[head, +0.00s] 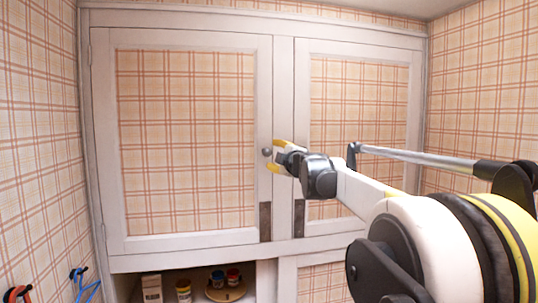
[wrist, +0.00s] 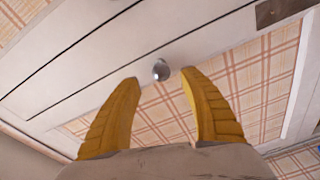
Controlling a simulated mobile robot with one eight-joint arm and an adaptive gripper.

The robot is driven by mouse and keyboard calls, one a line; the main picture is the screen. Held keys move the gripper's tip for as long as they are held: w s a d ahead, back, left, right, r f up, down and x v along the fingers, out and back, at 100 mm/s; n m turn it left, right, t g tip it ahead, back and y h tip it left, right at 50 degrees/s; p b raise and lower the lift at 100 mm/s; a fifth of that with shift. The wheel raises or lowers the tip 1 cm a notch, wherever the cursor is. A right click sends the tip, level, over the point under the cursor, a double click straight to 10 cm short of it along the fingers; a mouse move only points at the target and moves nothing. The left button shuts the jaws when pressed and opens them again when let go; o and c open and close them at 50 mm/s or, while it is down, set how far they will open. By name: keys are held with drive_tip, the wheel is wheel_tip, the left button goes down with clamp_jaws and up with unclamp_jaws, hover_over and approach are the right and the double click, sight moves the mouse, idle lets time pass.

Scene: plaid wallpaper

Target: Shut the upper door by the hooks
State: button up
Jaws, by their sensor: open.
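The upper left door (head: 124,240), white-framed with a plaid panel, is on the side of the wall hooks. It looks flush with the cabinet front; I cannot tell whether a small gap remains. Its round grey knob (head: 267,152) is near its right edge. My gripper (head: 275,156) is open at this knob, with yellow fingers above and below it in the head view. In the wrist view the knob (wrist: 161,70) shows between and just beyond the two fingertips, with nothing gripped. Contact with the door cannot be told.
A red hook (head: 17,294) and a blue hook (head: 78,273) are on the left wall. The upper right door (head: 302,80) looks shut. Below, an open compartment holds a box (head: 151,288), a yellow jar (head: 183,290) and small containers on a round tray (head: 226,294).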

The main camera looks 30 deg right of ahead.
drive_tip(key=v, duration=0.5)
drive_tip(key=shift+d+f, duration=0.1)
drive_tip(key=shift+d, duration=0.1)
drive_tip(key=s+a+f+m+g+y+b, duration=0.1)
drive_tip(key=s+a+f+m+g+b, duration=0.2)
drive_tip(key=s+a+f+b, duration=0.8)
drive_tip(key=s+a+f+m+g+y+b, duration=0.1)
drive_tip(key=s+a+f+m+g+b, duration=0.3)
drive_tip(key=f, duration=3.3)
drive_tip(key=s+a+f+m+g+y+b, duration=0.2)
drive_tip(key=s+a+f+m+b, duration=0.3)
drive_tip(key=s+a+f+b, duration=1.3)
wheel_tip(320, 180, down, 6)
drive_tip(key=g+b, duration=0.1)
drive_tip(key=b, duration=0.2)
